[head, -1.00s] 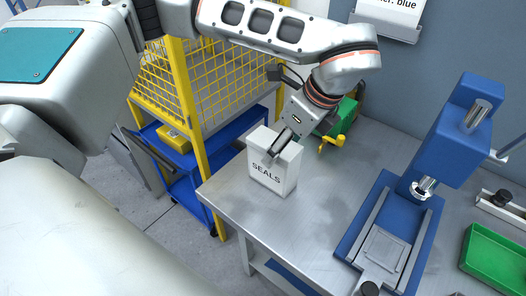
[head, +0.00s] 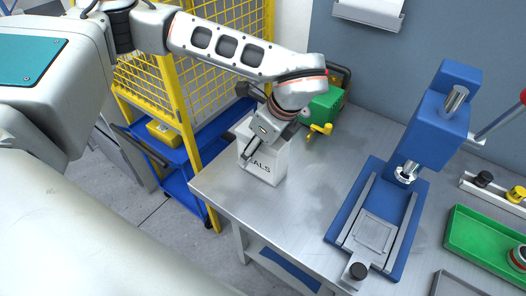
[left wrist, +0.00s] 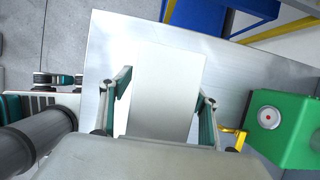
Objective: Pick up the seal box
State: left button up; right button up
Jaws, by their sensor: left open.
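The seal box (head: 264,166) is white with dark lettering, of which "ALS" shows in the head view. It stands upright on the metal table near its left corner. My left gripper (head: 260,148) is over the box and hides part of its top and front. In the left wrist view the white box (left wrist: 163,85) lies between the two spread fingers of my left gripper (left wrist: 160,108). The fingers are open; whether they touch its sides I cannot tell. My right gripper is not in view.
A green device (head: 322,108) with a yellow handle stands behind the box. A blue press (head: 425,130) and a green tray (head: 482,240) are to the right. A yellow mesh fence post (head: 185,125) and blue cart (head: 180,190) are at the left. The table between box and press is clear.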

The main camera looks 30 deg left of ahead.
pick_arm(q)
jog(key=shift+f, duration=0.25)
dwell(0.5)
jog(key=c, duration=1.4)
